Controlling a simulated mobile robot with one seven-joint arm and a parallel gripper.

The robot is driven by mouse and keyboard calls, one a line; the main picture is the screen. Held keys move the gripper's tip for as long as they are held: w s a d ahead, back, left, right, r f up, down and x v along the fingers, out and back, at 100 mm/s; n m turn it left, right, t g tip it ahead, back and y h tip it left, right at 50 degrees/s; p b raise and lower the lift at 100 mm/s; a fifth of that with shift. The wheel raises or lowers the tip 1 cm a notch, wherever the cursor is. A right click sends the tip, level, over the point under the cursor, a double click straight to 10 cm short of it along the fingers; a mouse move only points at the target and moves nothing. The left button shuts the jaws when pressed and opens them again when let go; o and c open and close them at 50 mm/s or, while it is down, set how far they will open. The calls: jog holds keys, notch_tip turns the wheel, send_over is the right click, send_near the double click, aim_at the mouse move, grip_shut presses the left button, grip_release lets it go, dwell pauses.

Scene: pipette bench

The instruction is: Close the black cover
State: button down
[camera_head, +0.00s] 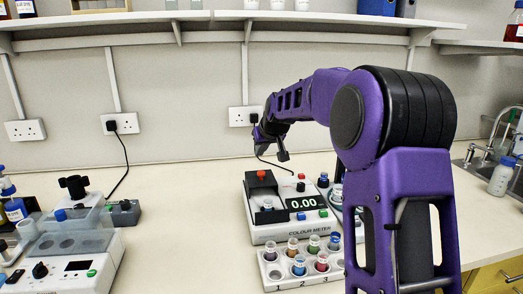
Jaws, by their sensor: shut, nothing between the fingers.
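The colour meter (259,232) stands on the bench in the middle of the head view, its display reading 0.00. Its black cover (257,188) shows at the meter's left, with an orange-red knob (261,174) at its top. The cover looks raised, standing up behind a small vial (267,205) with a pale top. My gripper (283,156) is shut and empty, pointing down above and a little behind the meter, apart from the cover. The fingers are small and dark in this view.
A white rack (270,286) of capped vials stands in front of the meter. Another white instrument (84,270) stands at the left. A shelf (115,17) runs along the wall above. Bare bench (185,215) lies left of the meter. A sink is far right.

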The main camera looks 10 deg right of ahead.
send_over(256, 173)
notch_tip(256, 173, down, 5)
jog(key=shift+w+r, duration=0.1)
jog(key=shift+r, duration=0.05)
jog(key=shift+s+d+f+b, duration=0.15)
jog(key=shift+s+d+b, duration=0.05)
jog(key=shift+s, duration=0.75)
jog(key=shift+s+d+f+b, duration=0.1)
jog(key=shift+s+d+b, duration=0.05)
jog(key=shift+s, duration=0.75)
